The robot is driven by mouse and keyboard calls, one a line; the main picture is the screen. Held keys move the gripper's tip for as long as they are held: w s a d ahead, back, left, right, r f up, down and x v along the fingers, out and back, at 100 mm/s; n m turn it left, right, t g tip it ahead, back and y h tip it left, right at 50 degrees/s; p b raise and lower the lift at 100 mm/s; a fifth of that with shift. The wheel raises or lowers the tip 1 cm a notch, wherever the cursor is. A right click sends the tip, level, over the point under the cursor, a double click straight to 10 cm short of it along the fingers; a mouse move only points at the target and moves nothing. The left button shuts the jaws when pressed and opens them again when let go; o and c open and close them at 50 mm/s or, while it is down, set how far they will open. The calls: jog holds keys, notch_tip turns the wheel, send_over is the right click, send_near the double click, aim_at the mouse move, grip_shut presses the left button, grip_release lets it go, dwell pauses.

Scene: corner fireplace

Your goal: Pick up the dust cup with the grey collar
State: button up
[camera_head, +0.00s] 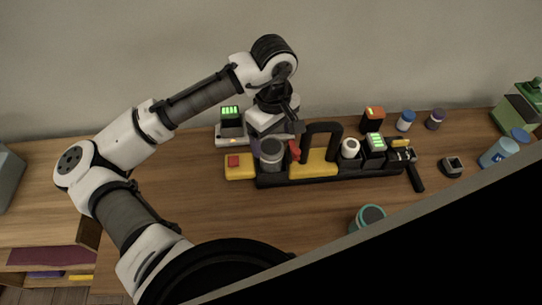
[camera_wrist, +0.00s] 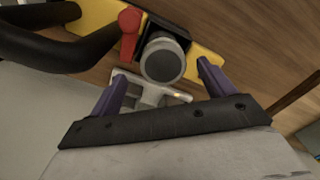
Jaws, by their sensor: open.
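The dust cup with the grey collar (camera_head: 271,155) stands in a slot at the left end of a black holder (camera_head: 330,178), next to a red lever. In the wrist view the cup (camera_wrist: 162,62) shows its round grey end, lying between the lines of my two purple fingers and just beyond their tips. My gripper (camera_head: 274,140) is over the cup; in the wrist view my gripper (camera_wrist: 160,78) is open and empty. I cannot tell the exact height gap. Another dust cup with a teal collar (camera_head: 370,216) stands on the table in front.
A red lever (camera_wrist: 129,30) and black handle (camera_wrist: 40,40) stand close beside the cup. A grey charger (camera_wrist: 152,92) with a green-lit battery (camera_head: 229,113) is behind. Small jars (camera_head: 405,120) stand at the back right. The table's front left is clear.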

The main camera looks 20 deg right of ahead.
jog(key=shift+a+f+p, duration=0.2)
jog(key=shift+f+p, duration=0.35)
jog(key=shift+f, duration=1.8)
jog(key=c, duration=1.1)
